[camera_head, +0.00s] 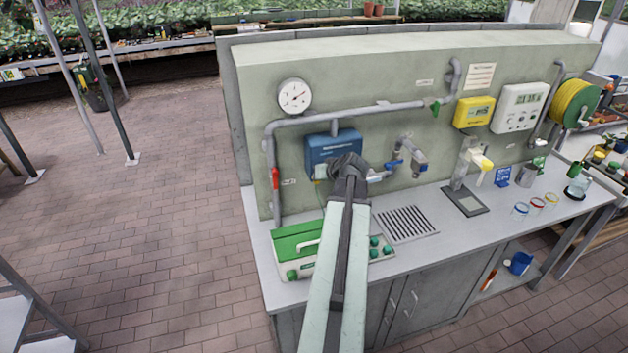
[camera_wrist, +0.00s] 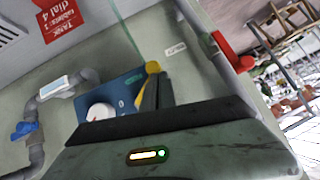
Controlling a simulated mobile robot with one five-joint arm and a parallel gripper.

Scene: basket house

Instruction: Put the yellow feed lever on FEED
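A blue box (camera_head: 333,148) is mounted on the panel wall beneath the grey pipe. It also shows in the wrist view (camera_wrist: 122,90) with a white round dial (camera_wrist: 100,112) on its face. A yellow rounded lever end (camera_wrist: 152,67) stands at the box's edge, just beyond dark finger-like parts of my gripper (camera_wrist: 154,92). I cannot tell whether they touch it or how far apart the fingers are. In the head view my gripper (camera_head: 350,165) is in front of the box's lower right and my arm hides much below it. No FEED mark is readable.
A red valve handle (camera_head: 275,178) is on the pipe left of the box, and blue-handled taps (camera_head: 394,164) are to the right. A green-and-white case (camera_head: 295,245) stands on the counter below. A yellow-levered dispenser (camera_head: 482,162) is farther right, near several jars.

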